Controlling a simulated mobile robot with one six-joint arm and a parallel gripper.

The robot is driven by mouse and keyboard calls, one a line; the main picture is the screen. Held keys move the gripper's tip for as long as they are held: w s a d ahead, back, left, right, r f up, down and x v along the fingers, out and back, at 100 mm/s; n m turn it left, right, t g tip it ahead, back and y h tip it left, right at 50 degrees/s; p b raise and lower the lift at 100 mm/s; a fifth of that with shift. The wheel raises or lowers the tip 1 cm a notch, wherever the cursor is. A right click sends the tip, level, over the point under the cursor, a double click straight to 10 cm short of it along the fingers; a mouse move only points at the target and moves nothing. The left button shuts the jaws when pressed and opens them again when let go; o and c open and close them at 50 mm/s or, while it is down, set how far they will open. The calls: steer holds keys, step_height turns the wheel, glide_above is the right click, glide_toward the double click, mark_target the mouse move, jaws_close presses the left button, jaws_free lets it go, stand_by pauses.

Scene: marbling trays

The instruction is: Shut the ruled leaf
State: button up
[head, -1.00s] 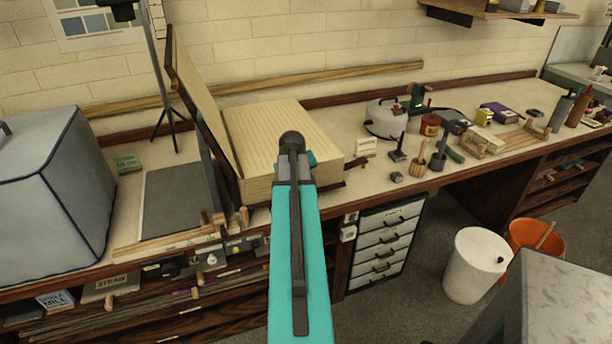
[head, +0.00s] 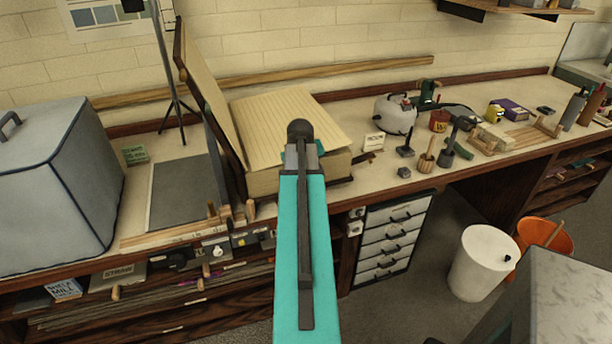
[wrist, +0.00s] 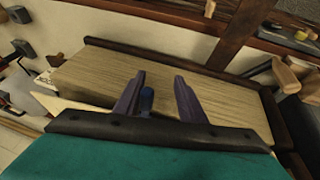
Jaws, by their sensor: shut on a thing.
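A big thick book stands open on the bench in the head view. Its ruled cream leaf (head: 272,120) lies uppermost on the right-hand block, and a tall board-like cover (head: 208,90) stands steeply raised at the left. In the wrist view my gripper (wrist: 160,90) has dark purple fingers on either side of a small blue piece (wrist: 147,100). The striated brown block edge (wrist: 165,72) lies beyond them. A cream leaf corner shows left of the fingers.
A grey padded case (head: 55,180) and a dark slab (head: 185,190) are left of the book. A thin stand (head: 168,75) rises behind the cover. Two bins are on the floor at right.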

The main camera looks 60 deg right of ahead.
steer(key=b+v, duration=0.2)
steer(key=v, duration=1)
steer(key=shift+a, duration=0.15)
steer(key=shift+s, duration=0.1)
stand_by(0.3)
steer(key=p+v, duration=1.2)
steer(key=v, duration=0.3)
steer(key=shift+a+r, duration=0.25)
steer(key=shift+r, duration=0.05)
stand_by(1.8)
stand_by(0.6)
